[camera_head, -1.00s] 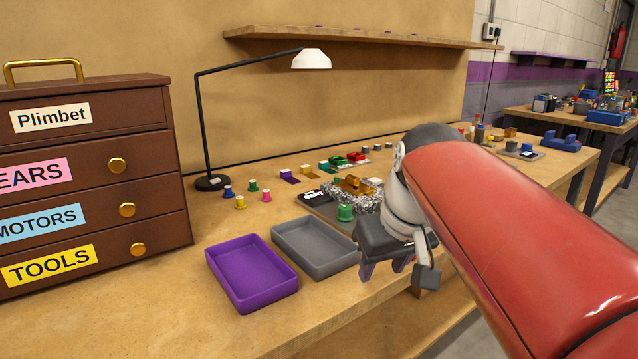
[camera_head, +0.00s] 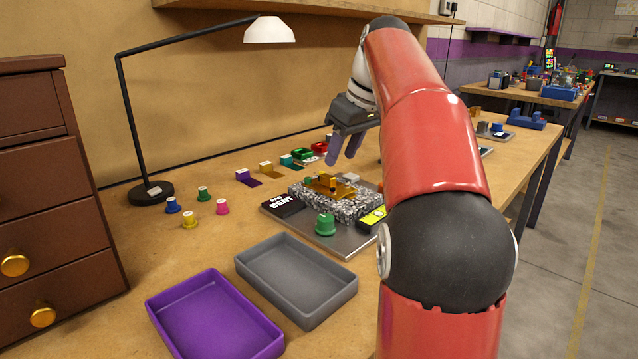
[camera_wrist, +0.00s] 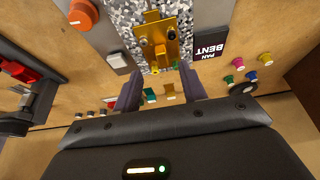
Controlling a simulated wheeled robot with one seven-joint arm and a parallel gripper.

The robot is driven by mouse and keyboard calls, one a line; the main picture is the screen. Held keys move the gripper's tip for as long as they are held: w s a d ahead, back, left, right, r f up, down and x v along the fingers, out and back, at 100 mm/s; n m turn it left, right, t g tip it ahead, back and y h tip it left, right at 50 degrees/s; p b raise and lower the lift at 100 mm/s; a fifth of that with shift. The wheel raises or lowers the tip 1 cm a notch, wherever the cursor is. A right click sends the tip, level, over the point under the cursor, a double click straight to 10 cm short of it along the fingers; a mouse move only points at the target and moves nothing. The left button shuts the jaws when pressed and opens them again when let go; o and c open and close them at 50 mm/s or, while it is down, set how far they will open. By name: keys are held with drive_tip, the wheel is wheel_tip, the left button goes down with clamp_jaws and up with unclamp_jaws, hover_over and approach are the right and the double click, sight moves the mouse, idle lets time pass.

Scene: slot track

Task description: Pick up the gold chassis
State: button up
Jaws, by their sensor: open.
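The gold chassis (camera_head: 330,187) lies on a black-and-white speckled block (camera_head: 350,208) on a grey metal plate (camera_head: 310,231). In the wrist view the gold chassis (camera_wrist: 160,42) is at the top centre, with an upright tab and small round parts on it. My gripper (camera_head: 341,158) is open and empty, above and apart from the chassis, with its fingers pointing down. In the wrist view its two fingers (camera_wrist: 160,72) are spread, and the chassis appears beyond the gap between them.
A green knob (camera_head: 325,224), a black "PAN BENT" card (camera_head: 283,205) and a yellow-faced level (camera_head: 372,219) surround the block. Grey (camera_head: 296,318) and purple (camera_head: 160,312) trays stand in front. A lamp (camera_head: 270,31) stands behind left, and small coloured pegs lie nearby.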

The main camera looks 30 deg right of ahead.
sight(328, 175)
drive_tip(key=x, duration=0.3)
drive_tip(key=b+x, duration=0.1)
drive_tip(key=x, duration=0.2)
drive_tip(key=shift+w+a, duration=0.25)
drive_tip(key=shift+w, duration=0.05)
drive_tip(key=shift+c, duration=0.3)
clamp_jaws()
